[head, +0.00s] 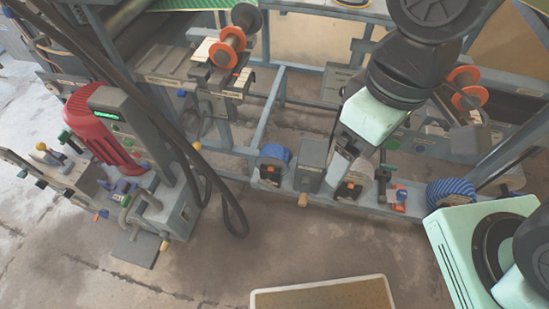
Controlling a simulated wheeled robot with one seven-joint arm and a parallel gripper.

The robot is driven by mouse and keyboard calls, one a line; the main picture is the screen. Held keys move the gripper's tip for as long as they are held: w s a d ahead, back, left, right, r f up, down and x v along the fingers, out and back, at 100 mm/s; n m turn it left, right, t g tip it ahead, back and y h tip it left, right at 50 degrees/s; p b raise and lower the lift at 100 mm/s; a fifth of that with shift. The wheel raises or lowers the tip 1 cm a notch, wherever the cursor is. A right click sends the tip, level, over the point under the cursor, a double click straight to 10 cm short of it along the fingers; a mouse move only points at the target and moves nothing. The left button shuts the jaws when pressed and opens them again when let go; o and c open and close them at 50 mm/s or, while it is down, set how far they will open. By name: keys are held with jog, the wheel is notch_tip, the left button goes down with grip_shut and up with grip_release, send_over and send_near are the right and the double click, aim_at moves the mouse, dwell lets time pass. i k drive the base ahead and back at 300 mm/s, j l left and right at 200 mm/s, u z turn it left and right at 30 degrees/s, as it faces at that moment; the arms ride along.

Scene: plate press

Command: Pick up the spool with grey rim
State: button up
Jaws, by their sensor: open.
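A spool with a dark grey rim (247,17) is at the upper left of centre in the head view, on the upper part of the machine frame. An orange rim (223,55) shows in front of it, with brown core between; I cannot tell whether both rims belong to one spool. My gripper (339,172) hangs low, right of centre, well to the right of and below that spool. It is open, with no spool seen in it; its fingertips are small and hard to make out.
Another orange-rimmed spool (463,77) is at the right, partly behind my arm. A red-topped machine (100,128) with a hanging dark cable stands at the left. Blue rolls (274,155) (450,191) sit on the lower frame. A tan-topped panel (323,294) is at the bottom. Floor between is clear.

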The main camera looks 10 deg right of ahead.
aim_at(273, 154)
jog(key=i+j+z, duration=0.2)
jog(key=j, duration=0.4)
jog(key=i+j+z, duration=0.1)
jog(key=j+z, duration=0.15)
jog(key=j, duration=0.35)
jog(key=j+z, duration=0.2)
jog(key=j, duration=0.4)
